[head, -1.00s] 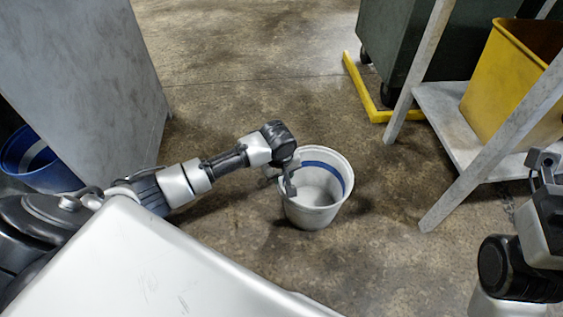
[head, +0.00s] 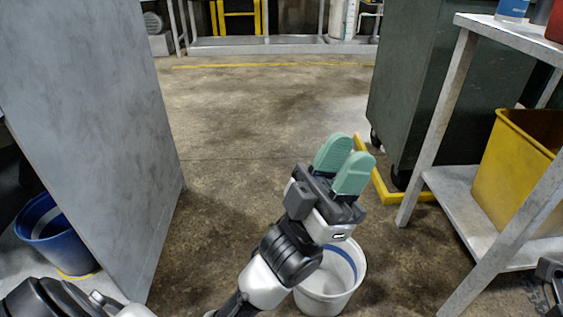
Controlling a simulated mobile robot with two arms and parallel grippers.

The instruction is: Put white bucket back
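The white bucket (head: 328,287) with a blue band inside its rim stands upright on the floor at the lower middle of the head view. My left gripper (head: 346,150) is raised in front of it, its two green fingers pointing up and away with a small gap between them. It appears open and empty. My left wrist hides the left part of the bucket; the gripper does not hold it. Only a dark piece of my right arm shows at the lower right edge; its gripper is out of view.
A grey panel (head: 95,110) stands on the left, with a blue bucket (head: 52,232) beside it. On the right are a dark green container (head: 430,90), a yellow floor frame (head: 385,190) and a metal table (head: 470,225) holding a yellow bin (head: 515,165). The middle floor is clear.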

